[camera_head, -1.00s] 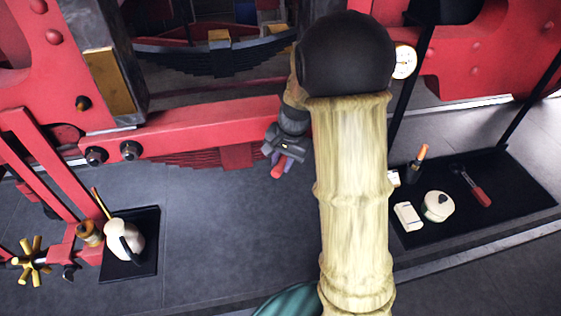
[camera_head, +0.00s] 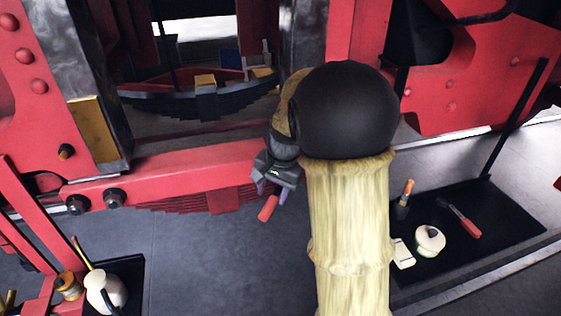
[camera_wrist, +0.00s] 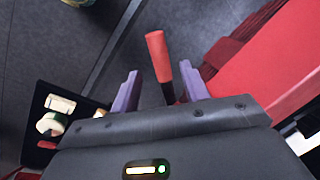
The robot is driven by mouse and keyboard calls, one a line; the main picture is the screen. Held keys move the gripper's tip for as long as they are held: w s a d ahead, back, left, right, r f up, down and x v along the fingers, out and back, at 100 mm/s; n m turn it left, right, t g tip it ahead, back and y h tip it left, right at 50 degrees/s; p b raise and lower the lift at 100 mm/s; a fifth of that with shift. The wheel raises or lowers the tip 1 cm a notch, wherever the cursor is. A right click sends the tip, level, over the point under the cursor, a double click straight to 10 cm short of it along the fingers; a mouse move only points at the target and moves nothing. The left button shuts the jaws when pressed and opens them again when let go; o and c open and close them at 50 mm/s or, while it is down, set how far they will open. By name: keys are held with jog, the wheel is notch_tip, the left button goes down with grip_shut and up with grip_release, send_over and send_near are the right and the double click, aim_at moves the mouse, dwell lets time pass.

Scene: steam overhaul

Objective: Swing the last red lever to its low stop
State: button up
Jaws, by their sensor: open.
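The red lever (camera_wrist: 158,50) has a rounded red grip and a darker lower shaft. In the wrist view its shaft stands between the two purple fingers of my gripper (camera_wrist: 160,72), with its red end reaching past the fingertips. The fingers are apart, with gaps visible on both sides of the lever. In the head view the red grip (camera_head: 268,208) pokes out below my gripper (camera_head: 272,186), in front of the red beam. The lever's pivot is hidden behind my gripper. Its low stop cannot be made out.
A red beam (camera_head: 170,172) with dark bolts runs behind the lever. A black mat (camera_head: 500,215) at right holds a white lidded pot (camera_head: 429,240), a red-handled tool (camera_head: 462,220) and small items. A white jug (camera_head: 104,290) stands at lower left. The grey floor between is clear.

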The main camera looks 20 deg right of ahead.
notch_tip(320, 180, up, 12)
jog(key=s+d+b, duration=0.1)
jog(key=shift+s+d, duration=0.3)
jog(key=shift+d, duration=0.1)
jog(key=shift+w+f, duration=0.1)
jog(key=shift+c, duration=0.9)
jog(key=shift+f, duration=0.1)
jog(key=c, duration=0.4)
jog(key=s+a+f+n, duration=0.1)
jog(key=s+f, duration=0.1)
jog(key=f, duration=0.1)
jog(key=s+a+f+n, duration=0.1)
jog(key=s+f, duration=0.1)
jog(key=f, duration=0.1)
jog(key=s+f+n+h, duration=0.1)
jog(key=s+f+n, duration=0.1)
jog(key=f, duration=0.1)
jog(key=shift+a+f, duration=0.25)
jog(key=shift+a, duration=0.15)
grip_shut()
jog(key=s+a+f+n+t, duration=0.1)
jog(key=s+a+f+n, duration=0.1)
jog(key=s+f+n, duration=0.2)
jog(key=s+f, duration=0.3)
jog(key=shift+s+a+f+n+h, duration=0.2)
jog(key=shift+s+a+n+h, duration=0.1)
jog(key=shift+s, duration=0.1)
